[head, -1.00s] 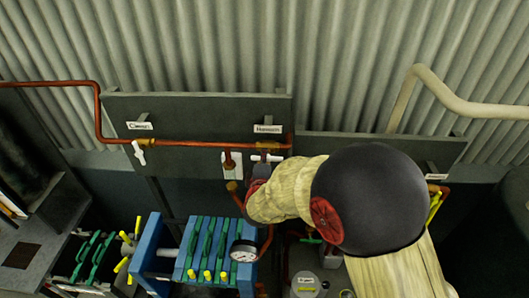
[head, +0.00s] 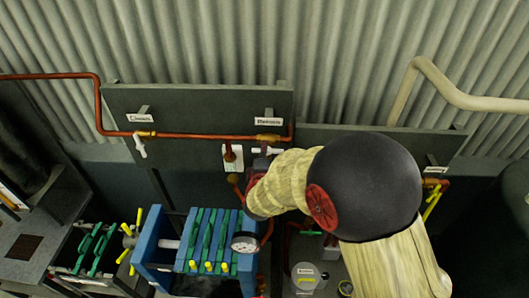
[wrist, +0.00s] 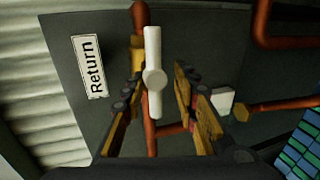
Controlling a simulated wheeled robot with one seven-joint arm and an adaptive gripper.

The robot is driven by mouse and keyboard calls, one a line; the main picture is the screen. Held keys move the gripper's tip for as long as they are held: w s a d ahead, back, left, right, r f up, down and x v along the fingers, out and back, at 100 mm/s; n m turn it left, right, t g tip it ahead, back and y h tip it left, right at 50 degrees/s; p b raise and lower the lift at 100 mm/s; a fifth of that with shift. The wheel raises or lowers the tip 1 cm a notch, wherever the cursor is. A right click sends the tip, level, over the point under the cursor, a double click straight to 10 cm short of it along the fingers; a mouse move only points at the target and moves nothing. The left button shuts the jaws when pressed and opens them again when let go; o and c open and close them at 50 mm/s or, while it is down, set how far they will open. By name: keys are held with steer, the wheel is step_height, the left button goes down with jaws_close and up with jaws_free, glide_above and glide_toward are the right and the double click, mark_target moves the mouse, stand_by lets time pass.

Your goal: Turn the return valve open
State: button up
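The return valve's white bar handle (wrist: 154,72) is in the middle of the wrist view, in line with the copper pipe behind it. In the head view the handle (head: 266,151) lies level just under the pipe, below the Return label (head: 268,121). The label also shows in the wrist view (wrist: 89,66). My gripper (wrist: 160,90) is open, with one finger on each side of the handle and visible gaps to it. In the head view my arm and wrist hide most of the gripper.
Copper pipe (head: 200,138) runs along the dark panel. A second white handle (head: 139,147) hangs down at the left, under another label. A pale pipe (head: 436,85) is at the right.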

steer(key=shift+r, duration=0.2)
steer(key=shift+s+r, duration=0.1)
steer(key=shift+s, duration=0.05)
steer(key=v, duration=1.1)
steer(key=shift+s, duration=0.25)
